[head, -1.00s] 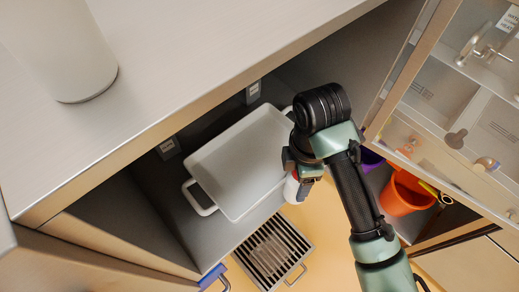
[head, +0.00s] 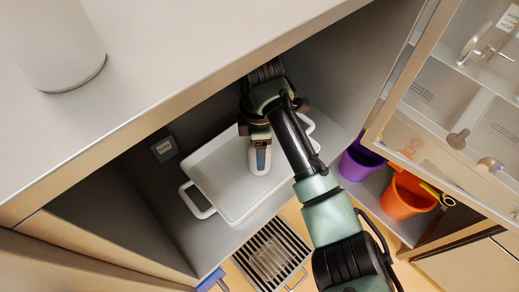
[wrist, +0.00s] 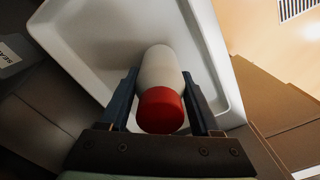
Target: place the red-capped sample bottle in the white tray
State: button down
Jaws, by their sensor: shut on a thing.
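The sample bottle (wrist: 160,73) has a white body and a red cap (wrist: 161,111). In the wrist view it is between the two fingers of my gripper (wrist: 162,95), which is shut on it. In the head view my gripper (head: 260,140) is over the white tray (head: 222,172), and the white end of the bottle (head: 260,161) shows below the fingers; the cap is hidden there. The tray, with a handle at each end, sits inside the open cabinet and looks empty. I cannot tell whether the bottle touches the tray floor (wrist: 102,43).
The cabinet's top edge (head: 200,98) runs above the tray. A purple bucket (head: 358,165) and an orange bucket (head: 403,197) stand to the right, near a glass-fronted door (head: 440,110). A floor grate (head: 271,253) lies in front. A white cylinder (head: 55,45) stands on the top.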

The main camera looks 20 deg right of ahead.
jog(key=shift+f, duration=0.65)
jog(key=shift+c, duration=0.5)
grip_release()
jog(key=shift+f, duration=0.1)
notch_tip(320, 180, up, 8)
jog(key=shift+f, duration=0.1)
